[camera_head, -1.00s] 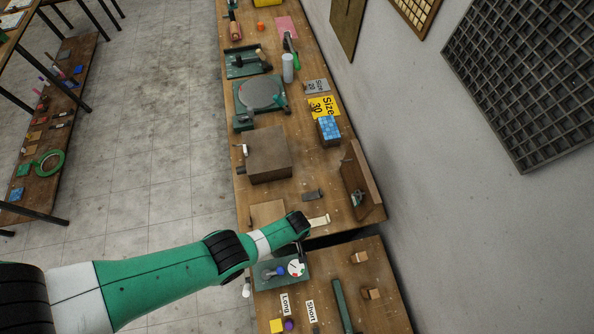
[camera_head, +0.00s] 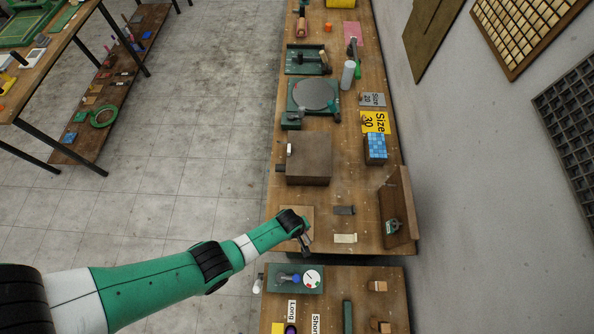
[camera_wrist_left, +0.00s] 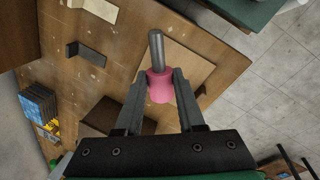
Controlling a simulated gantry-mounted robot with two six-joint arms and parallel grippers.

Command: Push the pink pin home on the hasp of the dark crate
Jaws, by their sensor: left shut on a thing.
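My left gripper (camera_head: 305,248) is over the near end of the long bench. In the left wrist view it (camera_wrist_left: 160,86) is shut on the pink pin (camera_wrist_left: 160,88), with the pink grip between the fingers and the bare metal shaft pointing away from them. The pin cannot be made out in the head view. A brown box (camera_head: 309,160), which seems to be the dark crate, stands farther along the bench, apart from the gripper. Small dark and white parts show at its left side; I cannot tell which is the hasp. The right gripper is not in view.
A pale flat board (camera_wrist_left: 190,68) lies below the pin. A grey block (camera_head: 344,210) and a cream strip (camera_head: 345,238) lie to its right. An upright wooden panel (camera_head: 402,205) stands at the wall side. A blue tiled block (camera_head: 375,149) stands beyond the box.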

